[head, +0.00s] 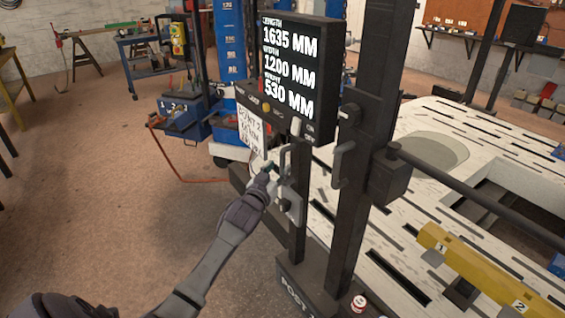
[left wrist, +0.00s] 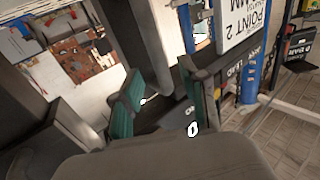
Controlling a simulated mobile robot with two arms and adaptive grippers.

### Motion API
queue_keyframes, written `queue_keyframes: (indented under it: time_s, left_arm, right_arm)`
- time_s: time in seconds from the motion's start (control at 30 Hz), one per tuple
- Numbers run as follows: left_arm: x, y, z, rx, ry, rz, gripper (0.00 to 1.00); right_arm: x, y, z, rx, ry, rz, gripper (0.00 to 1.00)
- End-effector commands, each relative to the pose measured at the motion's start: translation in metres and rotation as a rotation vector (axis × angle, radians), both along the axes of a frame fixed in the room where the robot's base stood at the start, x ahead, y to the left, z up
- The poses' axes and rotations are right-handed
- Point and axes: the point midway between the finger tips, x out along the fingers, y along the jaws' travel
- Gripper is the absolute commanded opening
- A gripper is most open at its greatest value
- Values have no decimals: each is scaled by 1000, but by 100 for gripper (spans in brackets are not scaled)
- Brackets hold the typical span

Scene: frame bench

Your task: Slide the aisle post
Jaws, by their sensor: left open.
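The dark aisle post (head: 365,130) stands upright at the bench edge, on a base (head: 300,290) lettered "POST". Beside it, a thinner upright carries a grey handle and bracket (head: 292,195) below a display box. My left gripper (head: 268,168) is at the left of this handle, close to it; I cannot tell if they touch. In the left wrist view the left gripper (left wrist: 163,92) shows green-padded fingers apart, with a dark upright part beyond them. My right gripper is not in view.
The display (head: 290,60) reads 1635, 1200 and 530 MM. A white card (head: 250,130) hangs below it. The slotted bench (head: 450,125) with a yellow beam (head: 480,265) lies right.

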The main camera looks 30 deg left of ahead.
Motion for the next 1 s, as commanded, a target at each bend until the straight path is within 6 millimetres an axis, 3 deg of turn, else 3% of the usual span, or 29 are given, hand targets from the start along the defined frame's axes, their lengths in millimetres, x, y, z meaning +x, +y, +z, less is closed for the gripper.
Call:
queue_keyframes:
  time_s: [0.23, 0.63, 0.9, 1.0]
  left_arm:
    - [34, 7, 0, 1, 0, 0, 43]
    - [42, 8, 0, 1, 0, 0, 43]
    - [41, 8, -1, 1, 1, 0, 0]
    - [41, 8, -1, 1, 1, 0, 0]
  right_arm:
    - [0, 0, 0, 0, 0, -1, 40]
    - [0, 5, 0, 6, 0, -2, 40]
    - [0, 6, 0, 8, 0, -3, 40]
    - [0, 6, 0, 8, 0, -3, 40]
